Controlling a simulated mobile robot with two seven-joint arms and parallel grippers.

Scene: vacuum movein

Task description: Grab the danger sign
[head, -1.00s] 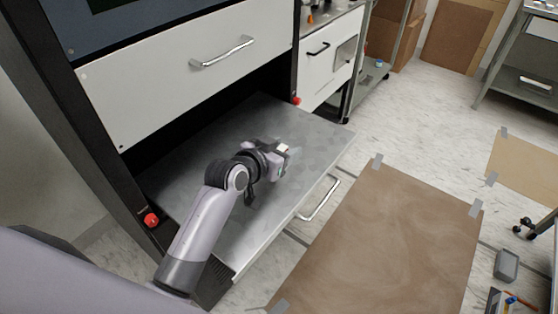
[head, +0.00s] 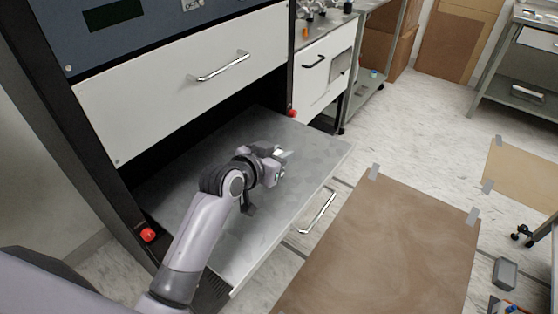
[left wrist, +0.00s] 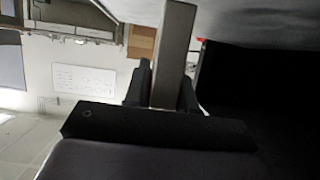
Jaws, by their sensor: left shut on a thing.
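My left gripper (head: 280,166) is above the pulled-out metal shelf (head: 215,235), near its middle. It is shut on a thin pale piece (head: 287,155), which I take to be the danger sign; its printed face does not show. In the left wrist view the piece appears as a grey upright strip (left wrist: 175,45) between the two dark fingers (left wrist: 162,85). Most of it in the head view is hidden by the gripper. My right gripper is not in view.
The shelf has a bar handle (head: 317,211) on its front. A white drawer (head: 185,85) closes the cabinet above it. Red knobs (head: 148,235) sit on the cabinet frame. A taped brown sheet (head: 385,250) lies on the floor at the right.

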